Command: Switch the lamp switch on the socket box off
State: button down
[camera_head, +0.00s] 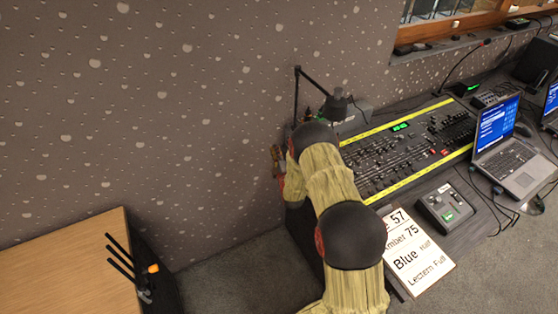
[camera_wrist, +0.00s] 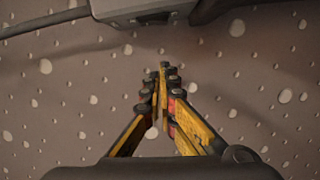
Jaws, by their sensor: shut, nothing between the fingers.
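My gripper (camera_wrist: 165,70) is shut and empty in the wrist view, its yellow and black fingers meeting at the tips before the speckled wall. A grey box (camera_wrist: 125,6), which looks like the socket box, is cut by the top edge of the wrist view, beyond the fingertips and apart from them in the picture. A small dark oblong part on it may be the switch; its position cannot be told. In the head view my arm hides the socket box, and only a bit of my gripper (camera_head: 277,158) shows beside the wall. The black desk lamp (camera_head: 335,106) stands behind my arm.
A fader console (camera_head: 395,150) with yellow edges lies right of my arm. A laptop (camera_head: 505,150), a small control box (camera_head: 446,208) and a cue sheet (camera_head: 418,250) are nearby. A wooden table (camera_head: 65,265) is at lower left. A dark cable (camera_wrist: 40,22) runs left from the grey box.

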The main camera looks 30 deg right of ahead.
jog(key=shift+w+d+f+b, duration=0.1)
jog(key=shift+d+f+b, duration=0.1)
jog(key=shift+d, duration=0.85)
jog(key=shift+w+d+f+b, duration=0.1)
jog(key=shift+d+b, duration=0.05)
jog(key=shift+d, duration=0.85)
jog(key=shift+r, duration=0.1)
jog(key=shift+d+f+b, duration=0.25)
jog(key=shift+d+b, duration=0.05)
jog(key=shift+b, duration=0.45)
